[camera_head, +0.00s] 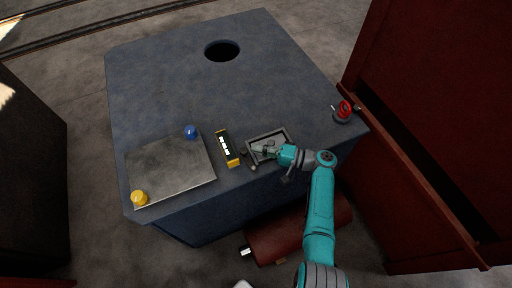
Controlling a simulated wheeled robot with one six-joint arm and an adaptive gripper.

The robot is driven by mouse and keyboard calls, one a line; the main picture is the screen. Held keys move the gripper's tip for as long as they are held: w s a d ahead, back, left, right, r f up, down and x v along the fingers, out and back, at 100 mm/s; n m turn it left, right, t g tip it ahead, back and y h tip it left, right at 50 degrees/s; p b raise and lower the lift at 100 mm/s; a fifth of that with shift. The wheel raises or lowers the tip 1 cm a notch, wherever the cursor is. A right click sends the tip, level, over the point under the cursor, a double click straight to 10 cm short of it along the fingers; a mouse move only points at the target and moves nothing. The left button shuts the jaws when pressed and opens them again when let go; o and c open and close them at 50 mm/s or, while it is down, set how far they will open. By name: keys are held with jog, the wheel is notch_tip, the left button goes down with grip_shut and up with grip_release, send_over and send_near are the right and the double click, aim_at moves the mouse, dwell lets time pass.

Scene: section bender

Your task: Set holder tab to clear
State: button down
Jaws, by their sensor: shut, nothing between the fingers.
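My teal arm reaches in from the lower right, and my gripper (262,151) is shut and empty over a shallow grey rectangular tray (286,134) near the front edge of the blue machine top. The gripper hides part of the tray's inside. Small dark knobs (253,167) sit at the tray's left and front side. Left of the tray stands a black and yellow strip (227,148) with several white marks. I cannot tell for sure which part is the holder tab, nor read its setting; contact with the gripper is too small to tell.
A bare metal plate (170,170) lies at the left, with a blue knob (190,132) and a yellow knob (139,198) at its corners. A red button (344,110) sits at the right edge. A dark round hole (222,50) is at the back. The machine top's middle (220,95) is clear.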

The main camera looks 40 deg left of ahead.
jog(key=v, duration=1.1)
